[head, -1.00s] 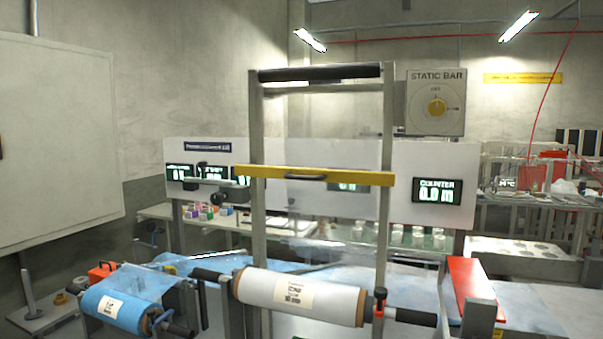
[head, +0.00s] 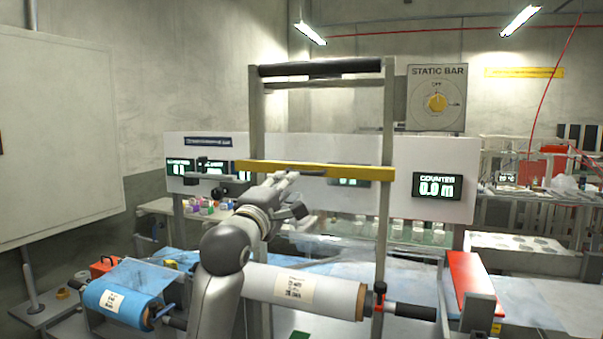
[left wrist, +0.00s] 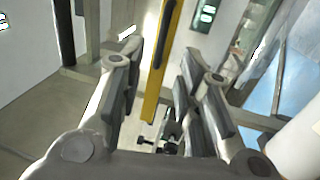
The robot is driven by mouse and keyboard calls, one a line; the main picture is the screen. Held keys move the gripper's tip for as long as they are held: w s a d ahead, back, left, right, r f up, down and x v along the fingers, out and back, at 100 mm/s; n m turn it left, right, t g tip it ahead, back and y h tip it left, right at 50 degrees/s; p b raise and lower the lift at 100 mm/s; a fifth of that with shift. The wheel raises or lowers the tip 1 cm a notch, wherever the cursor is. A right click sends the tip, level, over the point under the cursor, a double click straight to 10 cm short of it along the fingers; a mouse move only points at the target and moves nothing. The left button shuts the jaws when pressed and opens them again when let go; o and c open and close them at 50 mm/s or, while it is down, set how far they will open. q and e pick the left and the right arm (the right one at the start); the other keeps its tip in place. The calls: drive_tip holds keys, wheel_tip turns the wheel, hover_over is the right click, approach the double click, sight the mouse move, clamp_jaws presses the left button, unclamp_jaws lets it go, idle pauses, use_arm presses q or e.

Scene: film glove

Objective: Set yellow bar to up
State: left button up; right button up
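The yellow bar (head: 345,171) lies across the two grey uprights of a tall frame, at about mid-height and well below the black roller at the top. A dark handle is on its middle, now mostly behind my gripper. My left gripper (head: 292,182) is at the bar's middle, just in front of or below it. In the left wrist view the gripper (left wrist: 160,85) has its fingers spread, and the yellow bar (left wrist: 160,65) shows between them. I cannot tell whether a finger touches the bar or handle. My right gripper is not in view.
The black roller (head: 320,69) tops the frame. A white film roll (head: 335,296) and a blue roll (head: 118,303) lie low in front. A red block (head: 470,285) stands at right. White panels with displays and a static bar dial (head: 436,102) are behind.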

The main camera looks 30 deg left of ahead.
sight(301, 174)
use_arm(q)
drive_tip(key=p+x, duration=0.3)
drive_tip(key=x, duration=0.7)
drive_tip(key=shift+w+f, duration=0.1)
clamp_jaws()
